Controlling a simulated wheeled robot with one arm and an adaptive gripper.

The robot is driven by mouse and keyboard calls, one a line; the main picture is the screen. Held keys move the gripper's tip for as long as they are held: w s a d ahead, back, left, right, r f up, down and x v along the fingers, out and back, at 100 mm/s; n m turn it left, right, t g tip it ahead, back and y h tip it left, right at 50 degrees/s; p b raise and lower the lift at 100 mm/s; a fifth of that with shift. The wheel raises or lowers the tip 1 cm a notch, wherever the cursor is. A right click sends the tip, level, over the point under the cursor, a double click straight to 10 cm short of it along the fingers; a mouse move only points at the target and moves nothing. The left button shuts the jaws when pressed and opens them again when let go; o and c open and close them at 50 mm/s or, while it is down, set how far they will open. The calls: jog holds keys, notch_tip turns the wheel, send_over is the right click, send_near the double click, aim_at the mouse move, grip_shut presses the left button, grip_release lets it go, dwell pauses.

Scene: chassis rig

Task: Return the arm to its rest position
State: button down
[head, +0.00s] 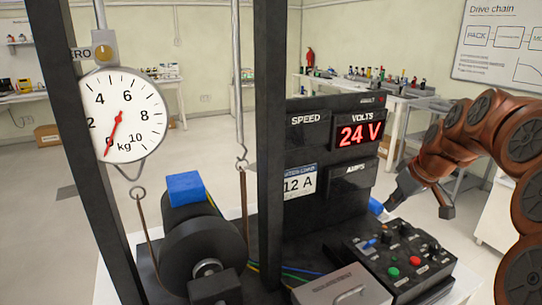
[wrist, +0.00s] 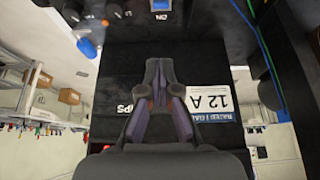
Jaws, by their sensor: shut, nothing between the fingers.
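My orange-brown arm (head: 462,135) reaches in from the right edge of the head view. My gripper (head: 391,203) points down and left, beside the right side of the black display panel (head: 335,113) and above the back of the control box (head: 405,262). Its fingers are shut and empty. In the wrist view my gripper (wrist: 158,68) is upside down relative to the panel, with the "12 A" label (wrist: 212,102) just right of the fingers. I cannot tell the exact gap to the panel.
Black uprights (head: 270,150) frame the rig. A dial scale (head: 125,115) hangs at left above a black wheel (head: 203,258). The panel reads 24 V. A grey lidded box (head: 342,287) sits in front. Open floor and a cluttered bench (head: 365,88) lie behind.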

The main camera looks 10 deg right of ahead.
jog(key=s+a+f+g+p, duration=0.15)
jog(key=s+a, duration=0.35)
jog(key=a, duration=0.5)
jog(key=s+a+f+g+p, duration=0.15)
jog(key=s+a, duration=0.25)
jog(key=a, duration=0.5)
jog(key=s+a+f+m+g+p, duration=0.1)
jog(key=s+a+f+g, duration=0.1)
jog(key=s, duration=0.7)
jog(key=s+a+f+m+g+h+p, duration=0.1)
jog(key=s+a, duration=0.4)
jog(key=s, duration=0.5)
jog(key=shift+s+f+g, duration=0.25)
jog(key=shift+f+g, duration=0.35)
jog(key=shift+f, duration=0.15)
